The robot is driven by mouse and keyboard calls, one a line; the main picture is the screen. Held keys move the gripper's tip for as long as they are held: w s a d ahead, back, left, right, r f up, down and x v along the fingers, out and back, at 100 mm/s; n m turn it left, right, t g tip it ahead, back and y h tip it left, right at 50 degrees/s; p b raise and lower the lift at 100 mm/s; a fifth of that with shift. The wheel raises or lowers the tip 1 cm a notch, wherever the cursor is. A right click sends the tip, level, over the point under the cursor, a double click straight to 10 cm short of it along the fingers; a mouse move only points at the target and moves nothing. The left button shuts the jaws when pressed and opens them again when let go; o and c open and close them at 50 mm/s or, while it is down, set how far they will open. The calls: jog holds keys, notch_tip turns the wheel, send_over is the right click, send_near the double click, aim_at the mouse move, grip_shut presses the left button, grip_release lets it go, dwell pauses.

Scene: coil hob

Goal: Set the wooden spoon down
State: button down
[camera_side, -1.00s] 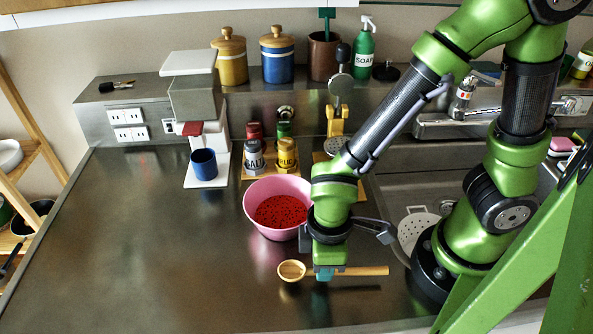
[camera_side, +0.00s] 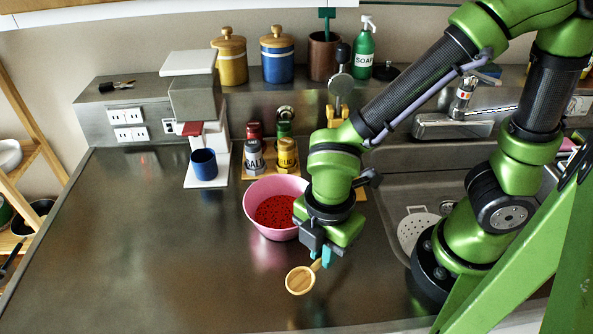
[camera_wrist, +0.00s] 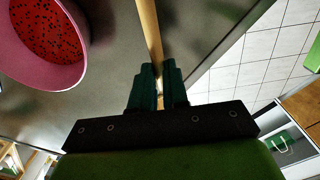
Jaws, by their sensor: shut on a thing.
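The wooden spoon's bowl (camera_side: 300,280) shows in the side view just below and left of my gripper (camera_side: 322,256). My gripper is shut on the spoon's handle. The spoon is tilted with its bowl toward the front of the counter; I cannot tell how far it is above the steel surface. In the wrist view, the handle (camera_wrist: 151,30) runs up from between the teal fingertips of my gripper (camera_wrist: 158,82). The rest of the handle is hidden behind my gripper in the side view.
A pink bowl (camera_side: 261,190) with red, dark-specked contents stands just behind and left of my gripper. The steel counter (camera_side: 170,250) is clear at left and front. Salt (camera_side: 254,155) and other bottles stand behind the bowl. A sink lies at right.

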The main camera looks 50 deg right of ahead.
aim_at(320, 283)
notch_tip(320, 283, down, 8)
jog(key=shift+r, duration=0.1)
dwell(0.4)
jog(key=c, duration=1.1)
grip_release()
notch_tip(320, 283, up, 12)
jog(key=shift+w+f, duration=0.1)
jog(key=w+d+r+m+t, duration=0.1)
jog(key=d+r+m+t, duration=0.1)
jog(key=d+r+m, duration=0.2)
jog(key=w+d+r+m+t+y, duration=0.1)
jog(key=d+r+m, duration=0.3)
jog(key=m, duration=0.6)
jog(key=w+d+r+m+t+y, duration=0.1)
jog(key=w+d+r+m+t, duration=0.1)
jog(key=d+r+m+t, duration=0.2)
jog(key=shift+w+d+r+m, duration=0.1)
jog(key=shift+w+d+m, duration=0.1)
jog(key=shift+d+m, duration=0.8)
jog(key=shift+w+d+m, duration=0.15)
jog(key=shift+d+m, duration=0.7)
jog(key=shift+m, duration=0.15)
